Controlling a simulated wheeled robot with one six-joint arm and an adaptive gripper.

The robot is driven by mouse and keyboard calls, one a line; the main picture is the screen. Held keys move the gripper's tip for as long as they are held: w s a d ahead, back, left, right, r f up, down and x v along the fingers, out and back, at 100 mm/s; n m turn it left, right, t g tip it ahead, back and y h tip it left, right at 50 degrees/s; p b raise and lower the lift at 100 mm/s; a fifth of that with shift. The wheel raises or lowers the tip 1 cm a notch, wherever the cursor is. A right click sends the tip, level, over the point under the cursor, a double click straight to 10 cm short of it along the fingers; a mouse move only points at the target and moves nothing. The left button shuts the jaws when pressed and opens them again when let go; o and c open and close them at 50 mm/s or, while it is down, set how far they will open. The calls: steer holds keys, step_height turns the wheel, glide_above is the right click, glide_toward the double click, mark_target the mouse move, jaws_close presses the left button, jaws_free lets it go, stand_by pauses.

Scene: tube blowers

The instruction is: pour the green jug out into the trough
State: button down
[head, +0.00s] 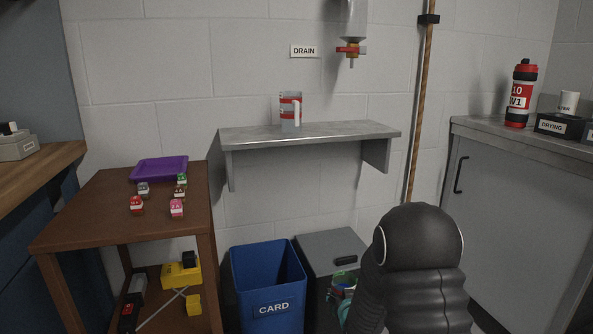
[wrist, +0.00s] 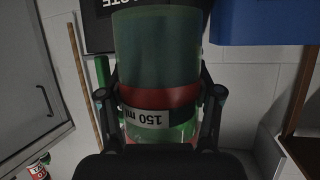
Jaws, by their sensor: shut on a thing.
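A green see-through jug (wrist: 158,50) with a red band and a "150 ml" label fills the middle of the wrist view. My gripper (wrist: 160,97) is shut on it, with one finger on each side near the red band. The label reads upside down in this view. In the head view, a small part of the jug (head: 344,281) shows low down, mostly hidden by my arm, in front of a grey bin. What is inside the jug cannot be told. I cannot make out a trough in either view.
A grey wall shelf (head: 310,134) holds a grey jug (head: 290,110) with red bands, under a "DRAIN" sign. A blue CARD bin (head: 267,285) and a grey bin (head: 330,245) stand below. A brown table (head: 95,210) is left; a grey cabinet (head: 510,215) is right.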

steer(key=s+d+f, duration=0.1)
steer(key=s+f, duration=0.3)
steer(key=s, duration=0.2)
steer(key=shift+s+d+f+h, duration=0.15)
steer(key=shift+s+f+h, duration=0.15)
steer(key=shift+f+h, duration=0.1)
